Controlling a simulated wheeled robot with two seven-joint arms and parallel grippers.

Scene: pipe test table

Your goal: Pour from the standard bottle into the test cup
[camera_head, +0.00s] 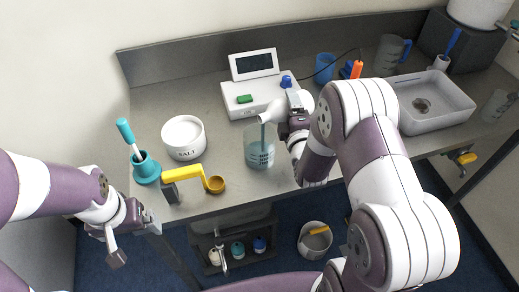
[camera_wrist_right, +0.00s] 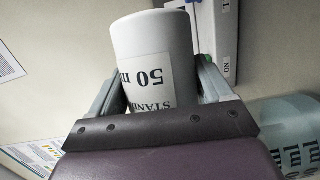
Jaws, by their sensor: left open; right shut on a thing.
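The white standard bottle (camera_head: 272,110) is tipped on its side, its narrow neck pointing left and down over the test cup (camera_head: 260,157). My right gripper (camera_head: 293,116) is shut on the bottle. In the right wrist view the bottle (camera_wrist_right: 152,42) sits between the jaws with a label partly reading "50". A thin teal streak runs from the bottle mouth down into the cup. The clear cup stands upright on the table and holds bluish liquid; part of it shows in the right wrist view (camera_wrist_right: 292,130). My left gripper (camera_head: 127,226) is open and empty, off the table's front left.
A grey tray (camera_head: 432,103) is at the right.

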